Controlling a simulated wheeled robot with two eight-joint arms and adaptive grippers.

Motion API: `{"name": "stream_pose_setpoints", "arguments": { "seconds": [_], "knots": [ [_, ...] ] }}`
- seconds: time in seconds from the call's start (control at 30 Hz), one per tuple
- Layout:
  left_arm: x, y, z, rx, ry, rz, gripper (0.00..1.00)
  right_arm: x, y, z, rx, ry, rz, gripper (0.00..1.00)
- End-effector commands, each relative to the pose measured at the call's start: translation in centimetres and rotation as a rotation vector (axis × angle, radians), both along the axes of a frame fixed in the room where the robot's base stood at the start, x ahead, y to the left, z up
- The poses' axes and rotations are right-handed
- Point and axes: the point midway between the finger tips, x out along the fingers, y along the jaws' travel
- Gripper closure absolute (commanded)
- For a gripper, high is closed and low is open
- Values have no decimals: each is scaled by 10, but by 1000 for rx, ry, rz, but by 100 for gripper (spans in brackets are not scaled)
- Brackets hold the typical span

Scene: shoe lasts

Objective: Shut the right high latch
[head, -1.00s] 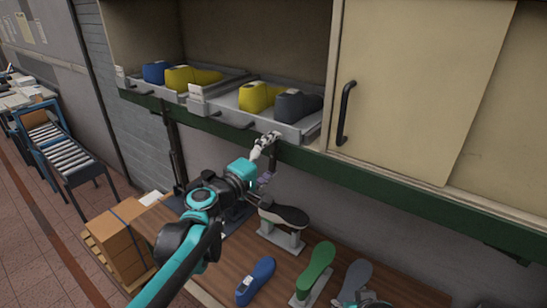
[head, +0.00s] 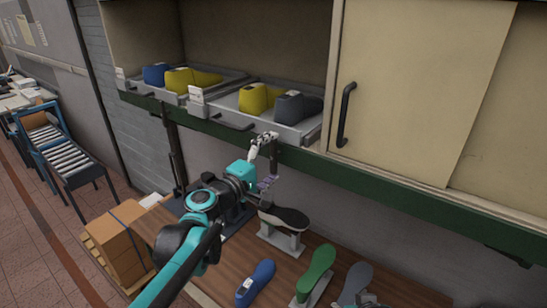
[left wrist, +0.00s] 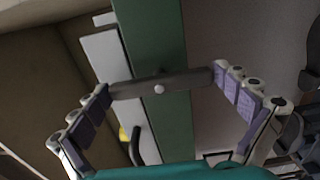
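The right high latch (head: 275,155) is a dark grey bar at the green shelf edge, below the right tray; my fingers partly hide it in the head view. In the left wrist view the latch (left wrist: 160,87) lies across the green edge, crosswise to it, with a pale round pivot at its middle. My left gripper (head: 267,163) is open around it. In the left wrist view the fingers of the gripper (left wrist: 165,90) stand at the bar's two ends; contact is unclear. My right gripper (head: 362,300) shows only partly at the bottom edge, its fingers unclear.
The right tray (head: 222,108) holds a yellow and a dark grey last; the left tray (head: 135,84) holds a blue and a yellow one. A cabinet door (head: 425,90) is at right. Several lasts stand on the wooden bench (head: 225,262) below.

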Motion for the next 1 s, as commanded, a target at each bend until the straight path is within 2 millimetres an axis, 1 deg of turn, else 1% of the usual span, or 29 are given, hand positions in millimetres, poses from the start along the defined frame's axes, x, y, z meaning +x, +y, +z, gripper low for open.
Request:
{"name": "stream_pose_setpoints", "arguments": {
  "seconds": [0.17,0.27,0.37,0.7,0.83,1.0],
  "knots": [
    [0,0,0,1,-1,0,0,0,0,0,0,0,0,60],
    [-5,4,0,1,-1,0,0,0,0,0,0,0,0,60],
    [-15,12,0,2,-1,1,0,0,0,0,0,0,0,60],
    [-74,55,-1,1,-1,4,0,0,0,0,0,0,0,60],
    [-88,65,-1,1,-1,2,0,0,0,0,0,0,0,60],
    [-96,71,0,0,0,1,0,0,0,0,0,0,0,60]
  ]
}}
